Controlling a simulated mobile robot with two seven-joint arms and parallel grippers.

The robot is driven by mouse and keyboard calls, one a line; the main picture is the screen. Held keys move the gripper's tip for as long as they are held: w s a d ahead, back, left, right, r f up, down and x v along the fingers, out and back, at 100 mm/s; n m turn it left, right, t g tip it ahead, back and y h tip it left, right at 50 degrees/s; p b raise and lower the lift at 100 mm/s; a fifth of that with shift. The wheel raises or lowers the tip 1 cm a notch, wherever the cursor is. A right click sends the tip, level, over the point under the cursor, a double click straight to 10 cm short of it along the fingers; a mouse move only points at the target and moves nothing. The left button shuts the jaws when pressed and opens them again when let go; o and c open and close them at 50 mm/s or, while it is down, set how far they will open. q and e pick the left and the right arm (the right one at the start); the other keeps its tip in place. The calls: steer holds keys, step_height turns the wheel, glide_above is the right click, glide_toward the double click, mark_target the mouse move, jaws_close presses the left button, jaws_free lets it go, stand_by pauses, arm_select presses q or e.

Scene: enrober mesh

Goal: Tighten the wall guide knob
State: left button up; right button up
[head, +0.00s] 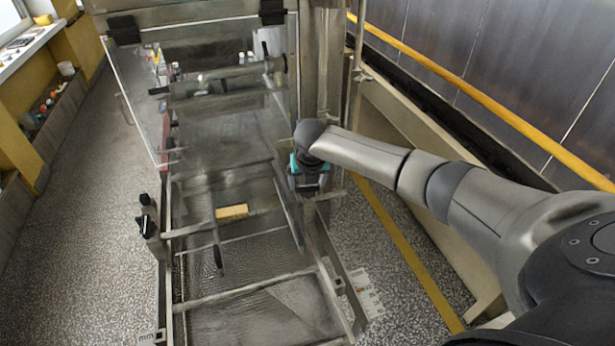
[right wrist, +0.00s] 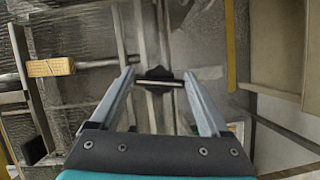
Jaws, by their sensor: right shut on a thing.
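The wall guide knob (right wrist: 160,80), a black piece with a flat bar across it, sits between the fingertips of my right gripper (right wrist: 160,76) in the right wrist view. My left gripper is not in view.
A raised clear panel (head: 135,100) is at the far left. A yellow rail (head: 480,95) runs along the right wall. Speckled floor is open at left.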

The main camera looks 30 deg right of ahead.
steer(key=shift+r+m+g+p, duration=0.2)
steer(key=shift+m+g+p, duration=0.1)
steer(key=shift+m+p, duration=0.5)
steer(key=m+h+p, duration=0.1)
steer(key=m, duration=0.2)
steer(key=shift+f+g, duration=0.1)
steer(key=shift+g, duration=0.2)
steer(key=shift+m+g+h, duration=0.3)
steer(key=shift+m+h, duration=0.1)
steer(key=shift+m, duration=0.5)
steer(key=shift+f+m+g, duration=0.1)
steer(key=shift+m+g, duration=0.2)
steer(key=shift+m, duration=0.7)
steer(key=m+g+b, duration=0.1)
steer(key=m, duration=0.2)
steer(key=shift+f+h+b, duration=0.1)
steer(key=shift+h+b, duration=0.2)
steer(key=shift+m+g+b, duration=0.9)
steer(key=shift+m+b, duration=0.8)
steer(key=shift+m, duration=0.5)
steer(key=o, duration=1.2)
